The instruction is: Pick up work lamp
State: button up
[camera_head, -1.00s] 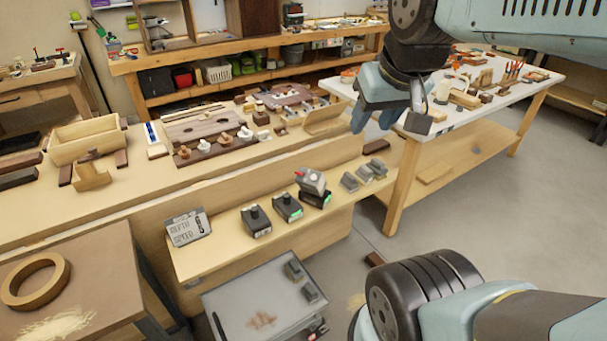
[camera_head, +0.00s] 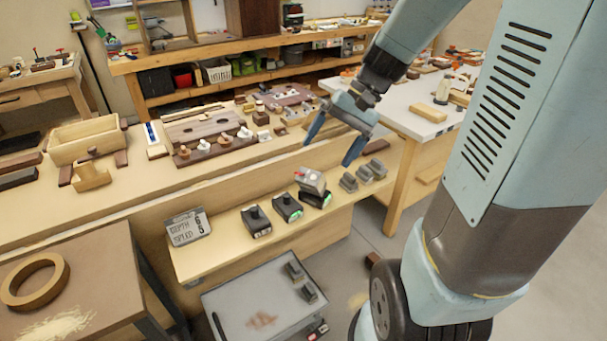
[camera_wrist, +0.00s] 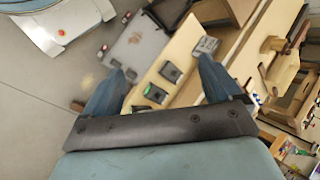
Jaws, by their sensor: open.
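A small grey block-shaped device with a red spot (camera_head: 311,180) sits tilted on a black base with a green mark, on the low wooden shelf in the head view. It may be the work lamp; I cannot tell for sure. My gripper (camera_head: 331,148) is open and empty, with its blue fingers pointing down above and slightly right of this device, apart from it. In the wrist view my open fingers (camera_wrist: 162,76) straddle part of the shelf. The device is not clearly seen there, and my gripper's dark bar hides part of the shelf.
Two black battery-like blocks (camera_head: 257,222) (camera_head: 288,207) stand left of the device, and several grey blocks (camera_head: 363,175) lie right. A depth and speed sign (camera_head: 188,227) stands at the shelf's left. The workbench (camera_head: 130,190) rises behind; a grey cart (camera_head: 250,300) stands below.

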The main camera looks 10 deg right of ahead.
jog(key=w+d+f+m+t+y, duration=0.3)
jog(key=w+f+m+y, duration=0.45)
jog(key=w+f, duration=0.55)
jog(key=m+t, duration=0.9)
jog(key=t, duration=0.1)
send_near(320, 185)
jog(key=shift+h, duration=0.35)
jog(key=x, duration=0.8)
jog(key=shift+w+a+r, duration=0.1)
jog(key=shift+w+r, duration=0.05)
jog(key=shift+r, duration=0.05)
jog(key=shift+x, duration=2.95)
jog(key=shift+r, duration=0.15)
jog(key=shift+c, duration=0.3)
